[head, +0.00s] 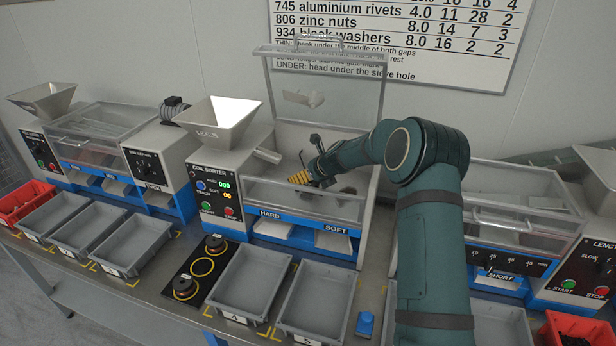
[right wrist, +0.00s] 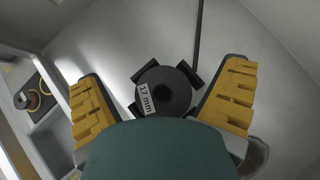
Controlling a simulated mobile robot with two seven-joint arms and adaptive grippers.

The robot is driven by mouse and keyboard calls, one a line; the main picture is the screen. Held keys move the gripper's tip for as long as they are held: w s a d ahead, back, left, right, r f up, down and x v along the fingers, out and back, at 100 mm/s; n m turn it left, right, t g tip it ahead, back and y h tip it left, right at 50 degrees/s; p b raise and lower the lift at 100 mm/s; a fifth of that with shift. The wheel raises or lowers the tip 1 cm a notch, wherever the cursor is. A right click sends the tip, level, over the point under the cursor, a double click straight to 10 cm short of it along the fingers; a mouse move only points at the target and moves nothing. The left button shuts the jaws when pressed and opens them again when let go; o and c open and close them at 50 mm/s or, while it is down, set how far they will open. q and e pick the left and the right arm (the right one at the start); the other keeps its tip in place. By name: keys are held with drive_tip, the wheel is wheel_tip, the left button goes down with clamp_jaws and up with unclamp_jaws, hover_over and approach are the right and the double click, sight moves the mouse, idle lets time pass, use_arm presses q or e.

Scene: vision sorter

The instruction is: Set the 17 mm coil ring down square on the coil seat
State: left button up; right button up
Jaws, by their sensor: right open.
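The coil ring (right wrist: 176,86), dark with a white "17 mm" label, shows in the right wrist view. It lies among several dark blocks (right wrist: 195,76) of the coil seat, over the pale chamber floor. Whether it sits fully square on them I cannot tell. My right gripper (right wrist: 163,85) is open, its yellow fingers on either side of the ring with gaps to both. In the head view my right gripper (head: 301,177) is inside the coil sorter (head: 212,170), where the ring cannot be made out. My left gripper is not in view.
The sorter's clear lid (head: 330,85) stands raised behind my arm, and its clear front wall (head: 300,200) is close below the gripper. A black mat (head: 203,267) with two dark coils lies in front, beside grey bins (head: 250,282). A hopper (head: 222,115) rises at left.

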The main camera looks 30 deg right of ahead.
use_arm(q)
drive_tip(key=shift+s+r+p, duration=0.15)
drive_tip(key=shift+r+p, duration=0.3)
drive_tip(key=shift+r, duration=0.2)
use_arm(e)
drive_tip(key=v, duration=1.2)
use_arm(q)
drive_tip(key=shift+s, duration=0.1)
use_arm(e)
drive_tip(key=shift+s+a+f, duration=0.1)
